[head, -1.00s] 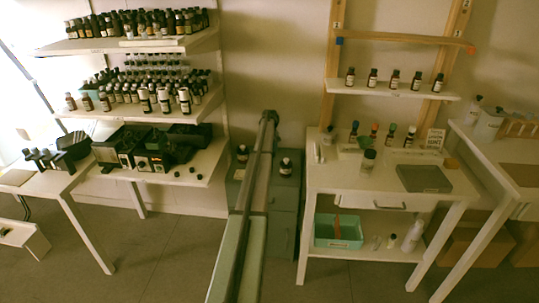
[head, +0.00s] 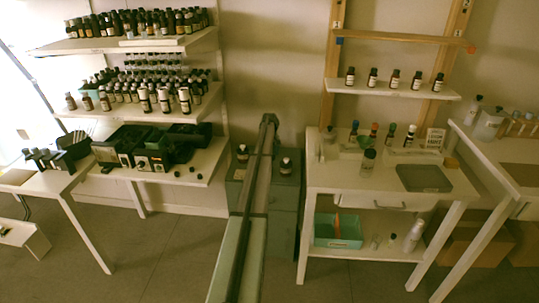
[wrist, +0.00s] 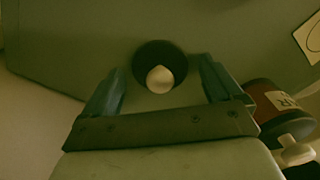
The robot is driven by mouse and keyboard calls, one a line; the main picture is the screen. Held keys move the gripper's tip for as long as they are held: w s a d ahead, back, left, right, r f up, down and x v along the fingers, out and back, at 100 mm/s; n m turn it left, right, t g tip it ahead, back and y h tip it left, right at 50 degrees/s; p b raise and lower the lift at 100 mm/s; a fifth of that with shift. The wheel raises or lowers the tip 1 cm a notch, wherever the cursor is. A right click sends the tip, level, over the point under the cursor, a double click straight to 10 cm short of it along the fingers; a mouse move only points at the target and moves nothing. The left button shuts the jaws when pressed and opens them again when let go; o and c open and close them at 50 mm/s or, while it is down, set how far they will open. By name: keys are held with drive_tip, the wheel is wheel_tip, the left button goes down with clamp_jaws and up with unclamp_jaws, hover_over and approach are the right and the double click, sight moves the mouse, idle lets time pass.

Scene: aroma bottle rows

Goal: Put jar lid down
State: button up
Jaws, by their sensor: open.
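My gripper (wrist: 160,68) is open in the wrist view, its two blue-grey fingers apart. Between and just beyond the fingertips is a dark round thing (wrist: 147,52) with a pale rounded piece (wrist: 160,79) at its middle. I cannot tell whether it is the jar lid or a bottle seen from above. No finger clearly touches it. A brown jar (wrist: 268,103) with a white label is right of the right finger. My gripper cannot be made out in the head view.
A grey-green cabinet (head: 284,225) bears two dark bottles, one on the left (head: 242,153) and one on the right (head: 286,166). A white-topped bottle (wrist: 297,150) is below the brown jar. Left shelves (head: 120,45) are crowded with bottles. A white table (head: 330,178) stands right.

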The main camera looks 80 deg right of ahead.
wheel_tip(320, 180, up, 12)
drive_tip(key=shift+r, duration=0.15)
idle(0.5)
idle(0.5)
